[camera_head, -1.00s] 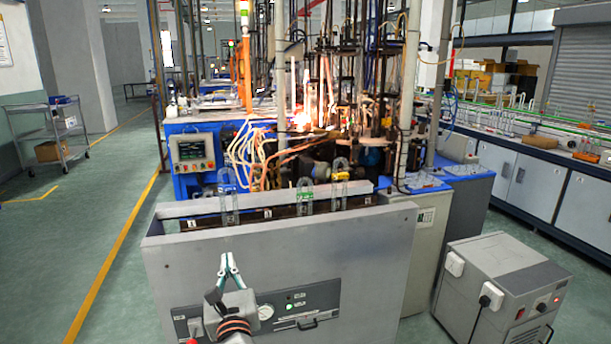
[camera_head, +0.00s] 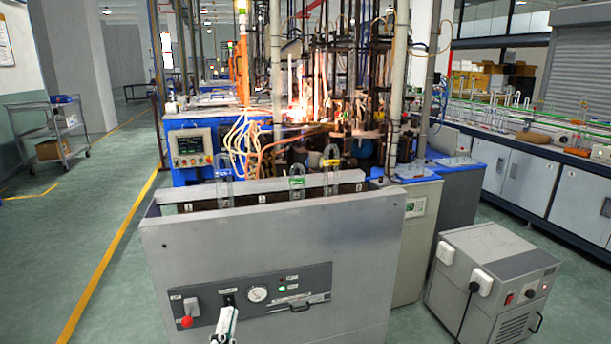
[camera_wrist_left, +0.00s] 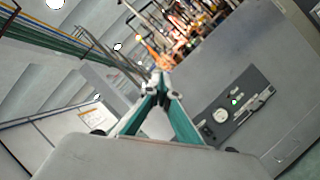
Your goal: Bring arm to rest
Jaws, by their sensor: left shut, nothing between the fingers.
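My left gripper (camera_head: 226,318) shows at the bottom edge of the head view, in front of the grey cabinet (camera_head: 350,245) and just below its control panel. Only its finger end is in view there; the rest of the arm is out of frame. In the left wrist view the left gripper (camera_wrist_left: 160,85) has its green-sided fingers meeting at the tips, shut and empty. That view is tilted, with the cabinet's panel (camera_wrist_left: 222,115) to the right. My right gripper is not in view.
Glass U-tubes (camera_head: 331,165) stand in the slots at the cabinet's top. Behind them a machine burns with bright flames (camera_head: 299,115). A grey box unit (camera_head: 490,275) with a cable stands on the floor at right.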

